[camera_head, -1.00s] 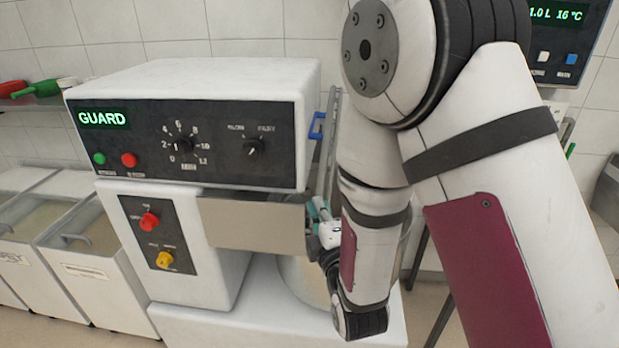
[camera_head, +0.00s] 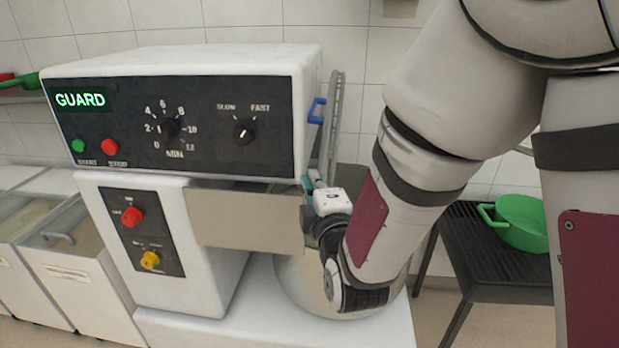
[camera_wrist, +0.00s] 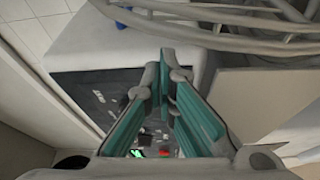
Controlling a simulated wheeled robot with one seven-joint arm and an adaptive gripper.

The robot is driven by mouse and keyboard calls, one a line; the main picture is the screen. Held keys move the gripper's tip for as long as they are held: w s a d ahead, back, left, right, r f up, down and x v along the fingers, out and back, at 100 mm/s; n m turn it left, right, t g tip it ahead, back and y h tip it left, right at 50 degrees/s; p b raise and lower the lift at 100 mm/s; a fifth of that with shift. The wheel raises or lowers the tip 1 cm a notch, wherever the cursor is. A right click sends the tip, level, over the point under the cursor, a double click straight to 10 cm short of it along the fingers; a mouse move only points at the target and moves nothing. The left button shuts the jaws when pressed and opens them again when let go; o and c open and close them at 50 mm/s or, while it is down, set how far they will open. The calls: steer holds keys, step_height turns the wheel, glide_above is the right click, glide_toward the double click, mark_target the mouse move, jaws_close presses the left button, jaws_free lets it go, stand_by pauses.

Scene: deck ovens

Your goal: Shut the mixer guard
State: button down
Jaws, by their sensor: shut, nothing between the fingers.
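The mixer (camera_head: 180,60) has a white head, and its display (camera_head: 80,99) reads GUARD. The wire guard (camera_head: 334,125) stands raised at the right side of the head, seen nearly edge-on, with a blue part (camera_head: 317,110) beside it. In the wrist view the guard's curved wires (camera_wrist: 230,38) cross the top. My gripper (camera_head: 311,181) is at the head's lower right corner, below the blue part and above the steel bowl (camera_head: 300,285). Its teal fingers (camera_wrist: 166,75) are shut and empty. My forearm hides part of the bowl.
A flat beige plate (camera_head: 248,215) juts out below the mixer head, close left of my gripper. A dark rack (camera_head: 470,240) with a green pot (camera_head: 522,222) stands to the right. Lidded bins (camera_head: 75,245) stand at the left.

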steer(key=b, duration=0.3)
steer(key=shift+f, duration=0.25)
steer(key=shift+x, duration=2.5)
steer(key=shift+r, duration=0.15)
